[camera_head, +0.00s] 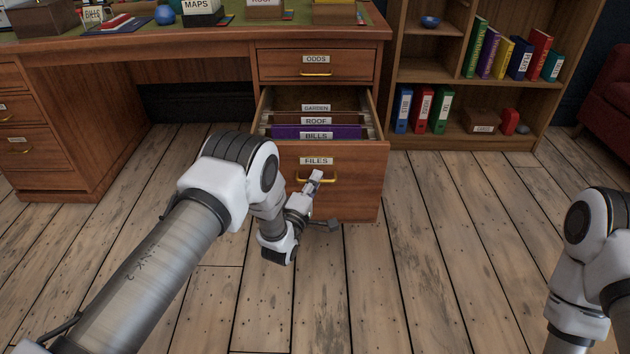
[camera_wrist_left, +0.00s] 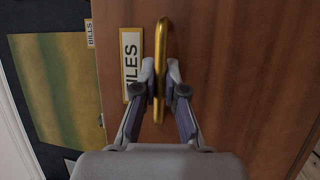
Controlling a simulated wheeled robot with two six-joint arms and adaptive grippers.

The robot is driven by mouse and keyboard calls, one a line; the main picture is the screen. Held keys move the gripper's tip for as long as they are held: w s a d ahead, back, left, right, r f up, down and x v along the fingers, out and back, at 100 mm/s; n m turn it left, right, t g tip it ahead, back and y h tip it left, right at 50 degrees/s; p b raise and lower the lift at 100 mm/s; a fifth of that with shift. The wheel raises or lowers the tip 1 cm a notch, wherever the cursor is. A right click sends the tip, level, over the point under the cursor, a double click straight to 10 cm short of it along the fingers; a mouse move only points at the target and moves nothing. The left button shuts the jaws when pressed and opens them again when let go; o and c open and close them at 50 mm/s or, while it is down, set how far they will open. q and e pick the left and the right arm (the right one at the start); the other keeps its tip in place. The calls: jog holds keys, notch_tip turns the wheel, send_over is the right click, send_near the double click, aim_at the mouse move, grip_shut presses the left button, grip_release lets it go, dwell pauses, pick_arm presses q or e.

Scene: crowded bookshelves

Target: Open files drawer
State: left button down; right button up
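The wooden files drawer (camera_head: 352,193) is pulled out from the desk, with labelled hanging folders (camera_head: 317,131) visible inside. Its front carries a FILES label (camera_head: 316,161) and a gold handle (camera_head: 330,181). My left gripper (camera_head: 314,182) is at this handle. In the left wrist view, the fingers (camera_wrist_left: 160,82) lie on both sides of the gold handle (camera_wrist_left: 161,45) and appear closed on it. The FILES label (camera_wrist_left: 132,65) is partly hidden by a finger. My right arm shows at the right edge of the head view, but its gripper is out of frame.
The shut ODDS drawer (camera_head: 345,67) is above the files drawer. A bookshelf (camera_head: 480,141) with binders stands to the right, and a red armchair (camera_head: 608,100) is at the far right. The wooden floor (camera_head: 440,270) in front is clear.

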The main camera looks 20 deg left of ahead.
pick_arm(q)
jog(key=c, duration=1.2)
grip_release()
jog(key=v, duration=1.2)
